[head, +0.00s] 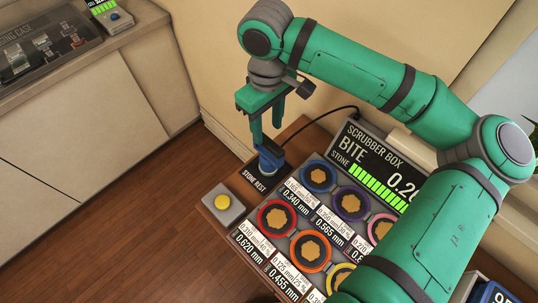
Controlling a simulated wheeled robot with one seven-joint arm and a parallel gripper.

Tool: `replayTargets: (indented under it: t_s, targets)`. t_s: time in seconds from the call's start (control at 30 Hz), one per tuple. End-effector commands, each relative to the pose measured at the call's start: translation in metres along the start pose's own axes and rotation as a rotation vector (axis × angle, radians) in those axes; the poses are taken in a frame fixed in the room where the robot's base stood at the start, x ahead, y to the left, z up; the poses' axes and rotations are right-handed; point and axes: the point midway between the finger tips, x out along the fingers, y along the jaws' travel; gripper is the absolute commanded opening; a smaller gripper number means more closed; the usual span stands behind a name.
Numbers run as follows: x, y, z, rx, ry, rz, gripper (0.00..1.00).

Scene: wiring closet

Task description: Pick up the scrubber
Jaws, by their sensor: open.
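The scrubber (270,160) is a small blue and dark tool. It stands at the left end of the scrubber box panel, by the label "STONE REST", and a black cable runs behind it. My gripper (267,137) points down just above the scrubber with its two green fingers apart. The left finger's tip overlaps the scrubber's top in the picture; I cannot tell whether they touch. No grip on it shows. The scrubber's far side is hidden.
The panel (250,187) holds several coloured rings and number labels. A yellow button (222,202) sits at its left corner. A display (372,160) reading "BITE" stands behind. A cabinet (85,100) is at left, with clear wooden floor (130,215) between. My arm hides the panel's right side.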

Motion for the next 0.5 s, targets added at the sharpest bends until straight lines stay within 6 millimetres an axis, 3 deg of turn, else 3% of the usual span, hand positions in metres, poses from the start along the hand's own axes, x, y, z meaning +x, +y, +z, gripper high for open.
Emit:
replayTargets:
  t_s: [0.23,0.5]
  targets:
    - [0.017,0.0,0.003,0.002,0.0,-0.001,0.42]
    - [0.052,-0.001,0.007,0.004,-0.001,-0.001,0.42]
